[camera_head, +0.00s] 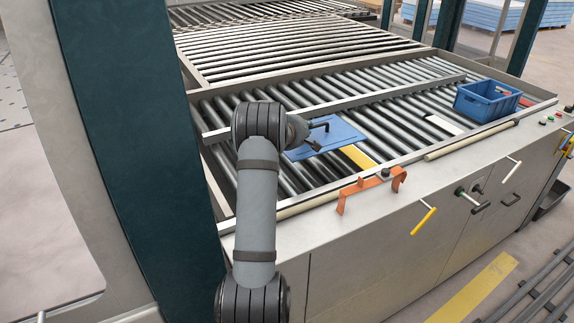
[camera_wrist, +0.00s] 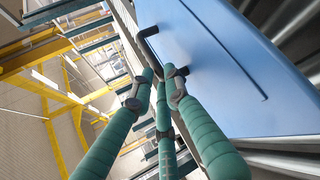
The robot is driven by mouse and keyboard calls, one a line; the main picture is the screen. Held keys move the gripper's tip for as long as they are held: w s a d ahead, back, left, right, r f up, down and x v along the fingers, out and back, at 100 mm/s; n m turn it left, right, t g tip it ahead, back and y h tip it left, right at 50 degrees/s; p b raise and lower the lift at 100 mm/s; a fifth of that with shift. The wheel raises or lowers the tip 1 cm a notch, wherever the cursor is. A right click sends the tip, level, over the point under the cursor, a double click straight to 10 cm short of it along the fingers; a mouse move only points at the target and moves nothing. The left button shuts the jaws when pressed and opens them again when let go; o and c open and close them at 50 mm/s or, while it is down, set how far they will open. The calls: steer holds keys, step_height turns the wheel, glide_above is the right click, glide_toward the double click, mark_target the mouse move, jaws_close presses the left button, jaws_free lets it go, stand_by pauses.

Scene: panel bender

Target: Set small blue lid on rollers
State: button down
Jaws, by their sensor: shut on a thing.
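The small blue lid (camera_head: 340,136) is a flat blue panel over the near bed of grey rollers (camera_head: 393,122). It looks roughly level; I cannot tell whether it touches the rollers. My gripper (camera_head: 312,137) reaches its left part from the left. In the wrist view the lid (camera_wrist: 235,65) fills the upper right, with a black bar handle (camera_wrist: 147,32) at its near edge. The teal fingers of my gripper (camera_wrist: 163,80) are shut on that handle, and the exact contact is partly hidden by the fingers.
A yellow strip (camera_head: 358,157) lies just right of the lid, and a white piece (camera_head: 443,124) lies farther right. A blue crate (camera_head: 484,103) stands at the right end. Metal rails (camera_head: 345,104) border the rollers. Orange brackets (camera_head: 371,186) stand on the front ledge.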

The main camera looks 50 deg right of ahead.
steer(key=a+f, duration=0.1)
steer(key=a, duration=0.1)
steer(key=a+f, duration=0.2)
steer(key=a, duration=0.1)
steer(key=w+a+f+b, duration=0.1)
steer(key=a+f, duration=0.1)
steer(key=a, duration=0.1)
steer(key=shift+a, duration=0.2)
steer(key=shift+f, duration=1.9)
steer(key=shift+s, duration=0.1)
steer(key=shift+f, duration=0.1)
steer(key=c, duration=1.7)
jaws_free()
steer(key=shift+b+v, duration=0.7)
steer(key=shift+v, duration=3.1)
